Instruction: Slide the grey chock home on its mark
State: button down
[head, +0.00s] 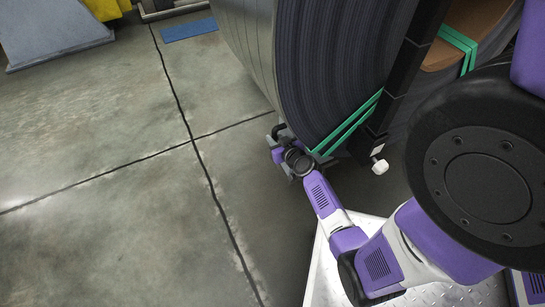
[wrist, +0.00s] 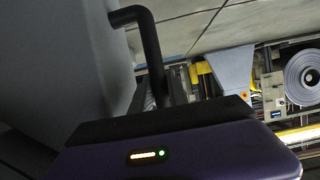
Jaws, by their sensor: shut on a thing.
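My gripper (head: 284,143) is low at the lower left edge of the big coil, close to the floor, and is shut on a dark bent handle (wrist: 150,45). The handle rises past the gripper's dark front edge in the wrist view. I take it to be the handle of the grey chock. A small grey ribbed part shows beside the handle at its foot; most of the chock is hidden behind my gripper and the coil. I cannot see the chock's mark, or whether the chock touches the coil.
The large coil (head: 335,70) of dark steel strip, with green straps (head: 350,122), stands right beside my gripper. Concrete floor with dark joints lies open to the left. A blue floor patch (head: 188,29) and a grey-blue stand (head: 55,40) are farther back.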

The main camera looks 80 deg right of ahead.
jog(key=shift+s+d, duration=0.1)
jog(key=c, duration=1.2)
grip_release()
jog(key=shift+a+f, duration=0.15)
jog(key=shift+a, duration=0.05)
jog(key=p+v, duration=0.2)
jog(key=v, duration=0.5)
jog(key=shift+s+r, duration=0.2)
jog(key=shift+r, duration=0.25)
jog(key=shift+a, duration=0.15)
